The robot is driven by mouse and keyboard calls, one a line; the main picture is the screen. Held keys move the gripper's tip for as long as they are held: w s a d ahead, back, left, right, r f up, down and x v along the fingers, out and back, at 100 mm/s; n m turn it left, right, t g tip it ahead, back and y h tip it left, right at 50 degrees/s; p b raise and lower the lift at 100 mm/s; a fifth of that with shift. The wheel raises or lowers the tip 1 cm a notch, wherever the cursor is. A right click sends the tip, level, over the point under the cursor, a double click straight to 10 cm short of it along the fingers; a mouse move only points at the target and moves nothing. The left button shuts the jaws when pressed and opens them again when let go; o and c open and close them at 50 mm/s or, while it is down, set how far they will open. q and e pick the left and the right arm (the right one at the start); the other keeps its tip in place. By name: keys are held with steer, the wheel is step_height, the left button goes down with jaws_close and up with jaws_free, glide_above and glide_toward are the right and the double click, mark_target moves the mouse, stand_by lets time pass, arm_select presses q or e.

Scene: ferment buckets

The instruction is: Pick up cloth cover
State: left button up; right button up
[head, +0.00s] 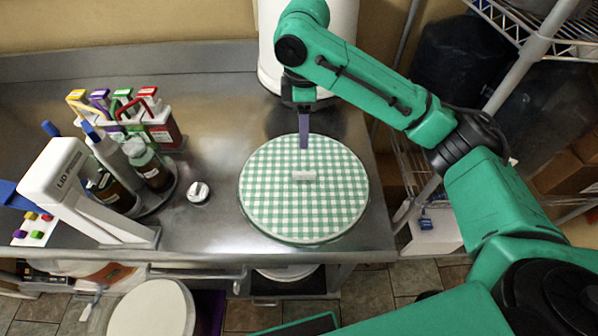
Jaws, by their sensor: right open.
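The cloth cover (280,200) is a round green-and-white checked disc lying flat on the steel counter at the right. A small pale handle (304,176) sits at its middle. My right gripper (304,146) points down over the far part of the cover, just beyond the handle. It is open with nothing between its fingers, which overlap from this angle. I cannot tell its exact height above the cover. My left gripper is not in view.
A white lid press (62,180) and a round tray of bottles (150,203) stand on the left of the counter (225,110). A white bucket (345,40) stands behind the cover. A wire rack (480,110) is at the right. The counter between tray and cover holds a small round knob (198,191).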

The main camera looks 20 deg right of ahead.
steer(key=p, duration=0.1)
glide_above(304, 173)
steer(key=f, duration=0.5)
steer(key=shift+s+d+f, duration=0.1)
steer(key=shift+s, duration=0.25)
steer(key=f+p, duration=0.2)
steer(key=f, duration=0.6)
steer(key=shift+w+f, duration=0.15)
steer(key=shift+w, duration=0.15)
jaws_close()
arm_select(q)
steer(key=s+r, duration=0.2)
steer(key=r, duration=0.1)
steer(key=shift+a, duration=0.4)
